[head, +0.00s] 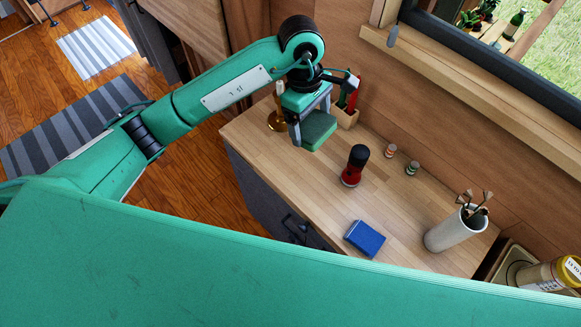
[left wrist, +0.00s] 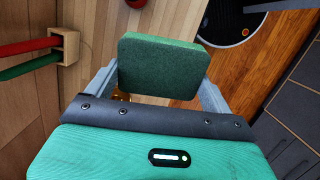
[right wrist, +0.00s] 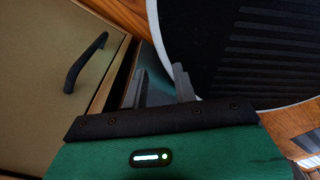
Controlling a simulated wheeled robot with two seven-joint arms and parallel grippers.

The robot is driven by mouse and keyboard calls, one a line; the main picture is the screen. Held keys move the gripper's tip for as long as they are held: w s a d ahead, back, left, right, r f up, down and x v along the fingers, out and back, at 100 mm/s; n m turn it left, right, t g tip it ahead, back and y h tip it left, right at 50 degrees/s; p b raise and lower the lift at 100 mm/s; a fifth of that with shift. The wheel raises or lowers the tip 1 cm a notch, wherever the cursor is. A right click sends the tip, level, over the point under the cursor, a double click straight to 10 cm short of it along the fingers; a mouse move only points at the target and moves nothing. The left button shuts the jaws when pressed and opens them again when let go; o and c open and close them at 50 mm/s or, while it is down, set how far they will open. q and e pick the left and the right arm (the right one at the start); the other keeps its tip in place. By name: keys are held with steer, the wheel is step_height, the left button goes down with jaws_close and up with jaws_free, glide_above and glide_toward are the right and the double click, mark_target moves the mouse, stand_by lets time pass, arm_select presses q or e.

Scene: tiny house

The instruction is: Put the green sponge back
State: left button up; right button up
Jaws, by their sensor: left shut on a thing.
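The green sponge (head: 318,131) is a dark green block with a lighter green edge. It also shows in the left wrist view (left wrist: 160,68), its broad face toward the camera. My left gripper (head: 312,127) is shut on it, one finger at each side, and appears to hold it above the counter's left part. My right gripper (right wrist: 162,80) shows only in the right wrist view, with an empty gap between its fingers, near a cabinet front.
The wooden counter (head: 310,190) carries a wooden holder (head: 347,119) with red and green items, a brass object (head: 276,120), a red-black grinder (head: 354,167), two small shakers, a blue box (head: 365,238) and a white vase (head: 453,232). A dark handle (right wrist: 85,63) sticks out from the cabinet.

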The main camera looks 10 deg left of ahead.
arm_select(q)
steer(key=w+a+m+y, duration=0.1)
steer(key=a+y, duration=0.1)
steer(key=a, duration=0.3)
steer(key=t+p, duration=0.1)
steer(key=p, duration=0.3)
glide_above(289, 165)
step_height(289, 165, down, 15)
steer(key=shift+f+p, duration=0.35)
steer(key=shift+f, duration=2)
steer(key=o, duration=0.7)
step_height(289, 165, up, 12)
steer(key=b, duration=0.3)
